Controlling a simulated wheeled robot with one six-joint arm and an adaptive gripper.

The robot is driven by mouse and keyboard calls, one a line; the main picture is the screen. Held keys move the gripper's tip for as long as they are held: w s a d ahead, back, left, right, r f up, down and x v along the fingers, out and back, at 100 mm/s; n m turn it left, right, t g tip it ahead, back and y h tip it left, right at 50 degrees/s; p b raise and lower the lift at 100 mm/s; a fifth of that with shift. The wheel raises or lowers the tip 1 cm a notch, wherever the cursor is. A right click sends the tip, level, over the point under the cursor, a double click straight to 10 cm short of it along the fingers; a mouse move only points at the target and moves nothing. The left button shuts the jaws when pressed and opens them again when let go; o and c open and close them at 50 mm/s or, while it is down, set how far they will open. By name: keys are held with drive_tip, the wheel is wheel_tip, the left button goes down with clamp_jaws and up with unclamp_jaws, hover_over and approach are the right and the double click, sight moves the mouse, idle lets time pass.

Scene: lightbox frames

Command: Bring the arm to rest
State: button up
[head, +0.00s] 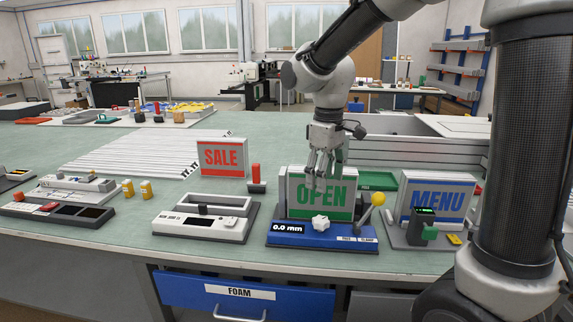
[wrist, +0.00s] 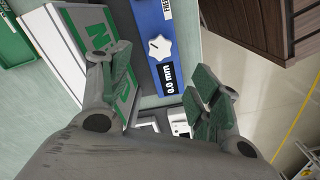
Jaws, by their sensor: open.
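My gripper (head: 321,172) hangs from the bent arm over the workbench, fingers pointing down, in front of the white OPEN sign panel (head: 345,198). In the wrist view my gripper (wrist: 160,85) has its two green-padded fingers spread wide apart, with nothing held between them. Below and between them show the blue base (wrist: 170,75) with its white knob and 0.0 mm display. The OPEN panel (wrist: 72,30) lies beside the left finger in that view; I cannot tell whether they touch.
The SALE panel (head: 221,158) and MENU panel (head: 437,200) stand either side. A yellow-knobbed lever (head: 377,199) rises from the blue base. A grey device (head: 203,220) sits to the left.

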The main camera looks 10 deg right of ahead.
drive_tip(key=s+d+r+m+t, duration=0.2)
drive_tip(key=s+d+m, duration=0.2)
drive_tip(key=s+d, duration=0.3)
drive_tip(key=s+d+r+m+t, duration=0.2)
drive_tip(key=s+d, duration=0.5)
drive_tip(key=s, duration=0.5)
drive_tip(key=shift+d+r+m, duration=0.25)
drive_tip(key=shift+r+m, duration=0.45)
drive_tip(key=shift+m, duration=0.5)
drive_tip(key=shift+s, duration=0.1)
idle(0.6)
